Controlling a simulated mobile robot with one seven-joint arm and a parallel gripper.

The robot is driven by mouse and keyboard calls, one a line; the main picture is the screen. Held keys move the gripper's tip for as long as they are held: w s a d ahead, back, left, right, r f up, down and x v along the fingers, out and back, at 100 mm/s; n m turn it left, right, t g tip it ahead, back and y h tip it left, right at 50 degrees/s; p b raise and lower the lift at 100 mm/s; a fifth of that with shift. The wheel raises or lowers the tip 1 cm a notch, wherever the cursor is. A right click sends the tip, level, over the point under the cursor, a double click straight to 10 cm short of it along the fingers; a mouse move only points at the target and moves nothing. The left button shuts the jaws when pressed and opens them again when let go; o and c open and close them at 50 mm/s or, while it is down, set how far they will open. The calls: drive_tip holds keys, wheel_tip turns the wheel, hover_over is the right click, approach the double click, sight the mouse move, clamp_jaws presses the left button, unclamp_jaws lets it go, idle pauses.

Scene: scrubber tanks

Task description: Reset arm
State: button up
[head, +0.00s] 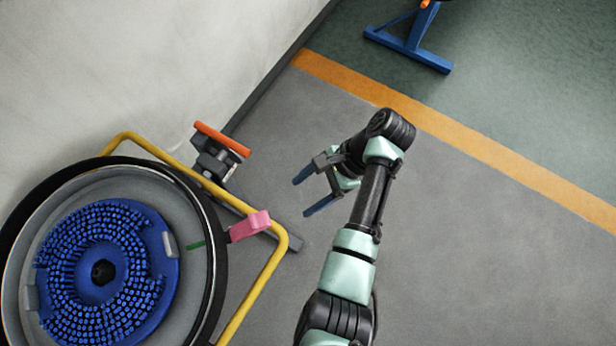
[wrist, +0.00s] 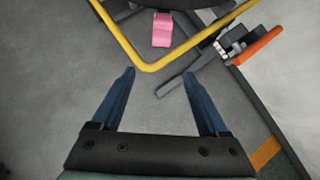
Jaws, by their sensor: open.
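My arm reaches up the middle of the head view, and my gripper (head: 298,194) is at its end, pointing left. The two dark blue fingers are apart with nothing between them. In the wrist view my gripper (wrist: 158,72) is also open and empty over grey floor. Its fingertips point towards a yellow tube frame (wrist: 150,66), which also shows in the head view (head: 270,280) left of my gripper. A pink block (head: 250,226) sits at that frame beside a round tank; the pink block is also in the wrist view (wrist: 162,30).
A round tank with a blue bristled disc (head: 60,240) stands at the left. An orange-topped clamp (head: 222,140) is by the pale wall (head: 130,60). A blue stand (head: 410,50) is at the top right. Grey floor (head: 480,260) right of my arm is clear.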

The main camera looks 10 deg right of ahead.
idle(0.6)
drive_tip(key=w+d+r+n+t+h, duration=0.2)
drive_tip(key=w+r+t, duration=0.2)
drive_tip(key=w+r, duration=0.35)
drive_tip(key=w+d+r+n+t+h, duration=0.25)
drive_tip(key=w+r+t, duration=0.25)
drive_tip(key=w+r, duration=0.3)
drive_tip(key=w+a+r+n+t+h, duration=0.1)
drive_tip(key=w+r+n+t, duration=0.15)
drive_tip(key=r, duration=0.65)
drive_tip(key=w+r+n+t+h, duration=0.15)
drive_tip(key=w+r+t, duration=0.25)
drive_tip(key=r, duration=0.5)
drive_tip(key=s+a+r+n+t, duration=0.1)
drive_tip(key=s+r+n+t, duration=0.15)
drive_tip(key=r, duration=0.65)
drive_tip(key=s+a+r+n+t, duration=0.15)
drive_tip(key=r+t, duration=0.25)
drive_tip(key=r, duration=0.5)
drive_tip(key=s+a+r+n+t, duration=0.3)
drive_tip(key=s+r+t, duration=0.4)
drive_tip(key=s+r, duration=0.8)
drive_tip(key=shift+s+a+r+b, duration=0.15)
drive_tip(key=shift+a+r+b, duration=0.25)
drive_tip(key=shift+r, duration=0.55)
drive_tip(key=shift+c, duration=0.3)
